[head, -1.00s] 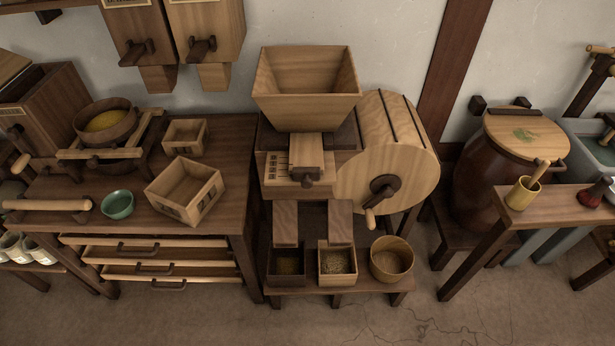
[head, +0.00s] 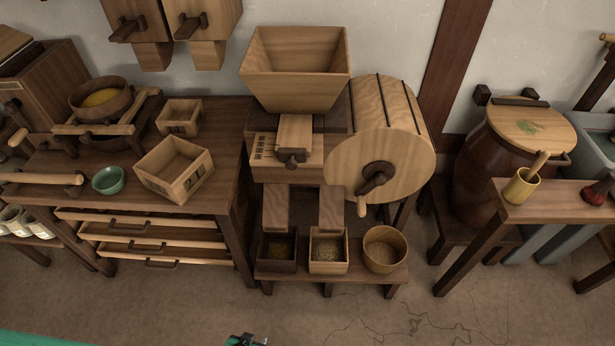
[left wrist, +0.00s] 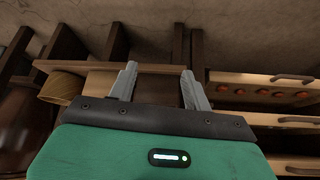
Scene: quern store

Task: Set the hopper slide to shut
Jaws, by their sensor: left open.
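The marks are too small to read. My left gripper (head: 246,340) just shows at the bottom edge of the head view, well below and in front of the slide. In the left wrist view my left gripper (left wrist: 161,82) has its two grey fingers apart with nothing between them. My right gripper is not seen.
The mill's drum (head: 383,140) with its dark crank (head: 375,178) stands right of the slide. Below, two small boxes and a round tub (head: 385,249) stand on a low bench. A table with a square box (head: 173,170) and drawers is at left. Floor in front is clear.

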